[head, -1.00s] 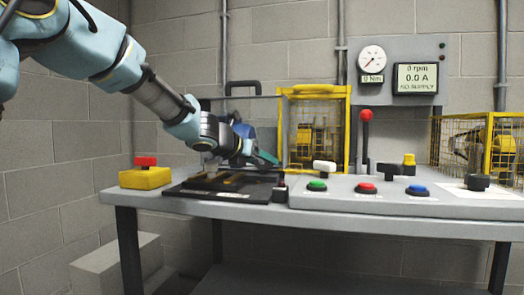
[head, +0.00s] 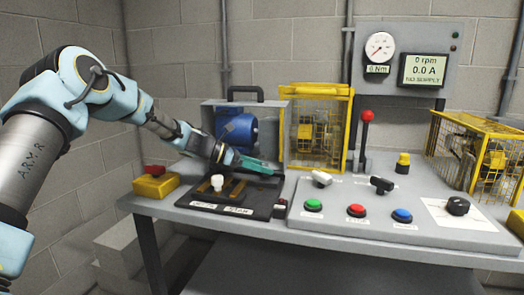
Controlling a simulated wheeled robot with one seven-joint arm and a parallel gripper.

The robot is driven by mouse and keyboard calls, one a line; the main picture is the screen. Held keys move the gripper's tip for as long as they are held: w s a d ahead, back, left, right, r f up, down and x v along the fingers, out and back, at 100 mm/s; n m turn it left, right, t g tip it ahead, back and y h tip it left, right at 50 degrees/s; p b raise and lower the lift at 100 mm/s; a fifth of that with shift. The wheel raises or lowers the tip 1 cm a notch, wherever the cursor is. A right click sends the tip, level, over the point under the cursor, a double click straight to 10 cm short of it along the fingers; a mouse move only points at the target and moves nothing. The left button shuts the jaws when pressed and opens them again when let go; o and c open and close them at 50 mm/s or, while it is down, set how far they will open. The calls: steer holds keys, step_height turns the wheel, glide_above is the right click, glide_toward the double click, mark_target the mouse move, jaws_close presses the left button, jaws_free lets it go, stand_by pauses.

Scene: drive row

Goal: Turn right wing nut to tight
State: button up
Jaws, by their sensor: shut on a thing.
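The black slide base (head: 262,203) sits on the bench's left part, with brass-coloured strips in its slots. A small cream knob-like piece (head: 217,182) stands on it, below my gripper in the picture. My gripper (head: 232,160) reaches in from the left over the back of the base, beside the blue motor (head: 236,129). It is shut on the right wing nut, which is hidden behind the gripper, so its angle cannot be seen. A teal part (head: 258,165) lies just right of the gripper. The round dial (head: 380,47) reads 6 Nm.
A red-topped yellow box (head: 156,185) stands at the bench's left end. Yellow cages (head: 317,125) and a red-knobbed lever (head: 365,130) stand behind. Green, red and blue buttons line the front panel (head: 335,224).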

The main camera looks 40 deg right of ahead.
steer(key=shift+d+m+g+y+p, duration=0.1)
steer(key=shift+m+g+y+p, duration=0.75)
steer(key=shift+p, duration=0.6)
steer(key=shift+w+m+g, duration=0.1)
steer(key=shift+m+g, duration=0.15)
steer(key=shift+m, duration=0.1)
steer(key=o, duration=1.1)
steer(key=b+v, duration=0.1)
steer(key=v, duration=0.9)
steer(key=shift+w+a+r, duration=0.2)
steer(key=shift+a, duration=0.05)
steer(key=shift+c, duration=0.2)
